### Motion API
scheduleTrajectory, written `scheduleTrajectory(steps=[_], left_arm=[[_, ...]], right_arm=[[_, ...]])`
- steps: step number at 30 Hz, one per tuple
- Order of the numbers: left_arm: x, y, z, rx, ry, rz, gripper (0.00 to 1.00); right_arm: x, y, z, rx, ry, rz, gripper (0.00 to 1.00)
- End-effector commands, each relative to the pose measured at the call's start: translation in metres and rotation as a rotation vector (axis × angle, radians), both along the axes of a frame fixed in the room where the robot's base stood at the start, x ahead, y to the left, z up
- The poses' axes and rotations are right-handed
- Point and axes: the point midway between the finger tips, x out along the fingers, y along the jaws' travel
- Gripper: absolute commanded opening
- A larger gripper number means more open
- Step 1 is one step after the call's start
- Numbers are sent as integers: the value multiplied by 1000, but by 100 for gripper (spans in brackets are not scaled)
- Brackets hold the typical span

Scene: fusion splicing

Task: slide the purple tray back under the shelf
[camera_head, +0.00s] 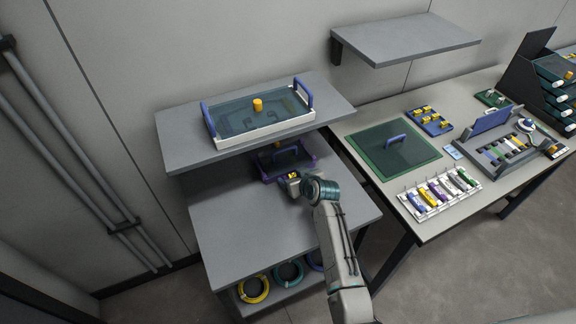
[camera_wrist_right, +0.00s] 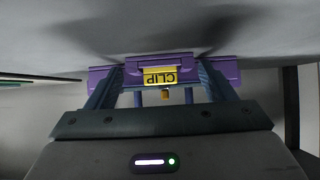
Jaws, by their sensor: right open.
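The purple tray (camera_head: 302,166) sits on the shelf unit's lower deck (camera_head: 300,225), beneath the upper shelf (camera_head: 185,148). Its front edge shows past the upper shelf; its rear is hidden. A blue handle (camera_head: 286,151) shows on it. My right gripper (camera_head: 290,181) is at the tray's front side. In the right wrist view, the purple tray (camera_wrist_right: 185,62) bears a yellow label (camera_wrist_right: 160,76) reading CLIP, upside down. My right gripper's fingers (camera_wrist_right: 158,78) are apart, one either side of the label; I cannot tell whether they touch the tray. My left gripper is not in view.
A white tray (camera_head: 265,130) with blue handles and a yellow knob stands on the upper shelf. Coloured cable rings (camera_head: 252,290) lie below the deck. A workbench (camera_head: 455,215) with a green mat (camera_head: 370,160) and several fixtures stands at the right. The deck's front is clear.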

Motion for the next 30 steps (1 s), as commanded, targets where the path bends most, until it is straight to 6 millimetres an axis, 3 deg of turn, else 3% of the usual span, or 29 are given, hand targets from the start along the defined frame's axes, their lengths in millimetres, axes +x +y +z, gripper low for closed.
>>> scheduleTrajectory(steps=[20,30], left_arm=[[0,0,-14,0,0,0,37],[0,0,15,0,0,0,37]], right_arm=[[32,12,0,1,0,1,76],[3,1,8,0,1,-1,76]])
